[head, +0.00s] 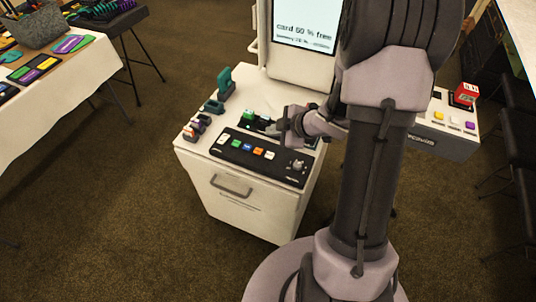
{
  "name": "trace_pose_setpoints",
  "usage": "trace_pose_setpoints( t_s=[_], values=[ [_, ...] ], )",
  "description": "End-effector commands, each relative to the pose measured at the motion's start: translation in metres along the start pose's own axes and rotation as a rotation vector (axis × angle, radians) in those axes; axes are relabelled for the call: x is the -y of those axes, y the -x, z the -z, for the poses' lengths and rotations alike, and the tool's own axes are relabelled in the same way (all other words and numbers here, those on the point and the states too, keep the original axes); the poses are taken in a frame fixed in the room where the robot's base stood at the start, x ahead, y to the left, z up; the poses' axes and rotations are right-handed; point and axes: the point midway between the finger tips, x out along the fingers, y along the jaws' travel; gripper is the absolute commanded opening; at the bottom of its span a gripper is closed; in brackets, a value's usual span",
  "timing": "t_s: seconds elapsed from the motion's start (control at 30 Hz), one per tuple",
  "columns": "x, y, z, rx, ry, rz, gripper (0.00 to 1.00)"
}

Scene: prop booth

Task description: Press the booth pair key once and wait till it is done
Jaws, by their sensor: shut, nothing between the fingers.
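The booth cabinet (250,205) is white, with a black key panel (225,150) along its near top edge. On the panel sit a green key (235,144), a blue-and-white key (247,149), an orange key (258,152) and a white key (270,155). Their labels are too small to read, so I cannot tell which is the pair key. My gripper (264,125) is shut and empty, just beyond the panel, pointing left near a small green item (248,115). My arm hides the cabinet's right side. The screen (305,25) reads "card 00 % free", with smaller text below.
Dark green holders (225,83) and small coloured items (196,127) stand along the cabinet's left edge. A grey box (448,140) at right bears coloured buttons and a red display. A table (60,95) with props stands at left. The carpet in front is clear.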

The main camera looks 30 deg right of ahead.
Motion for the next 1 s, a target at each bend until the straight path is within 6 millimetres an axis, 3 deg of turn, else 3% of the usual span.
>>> trace_pose_setpoints(
  t_s=[0.27,0.73,1.0],
  values=[
    [0.009,-0.013,-0.009,0.001,-0.001,0.000,0.00],
    [0.042,-0.058,-0.042,0.001,-0.001,0.000,0.00],
    [0.045,-0.061,-0.045,0.001,0.000,0.000,0.00]
  ],
)
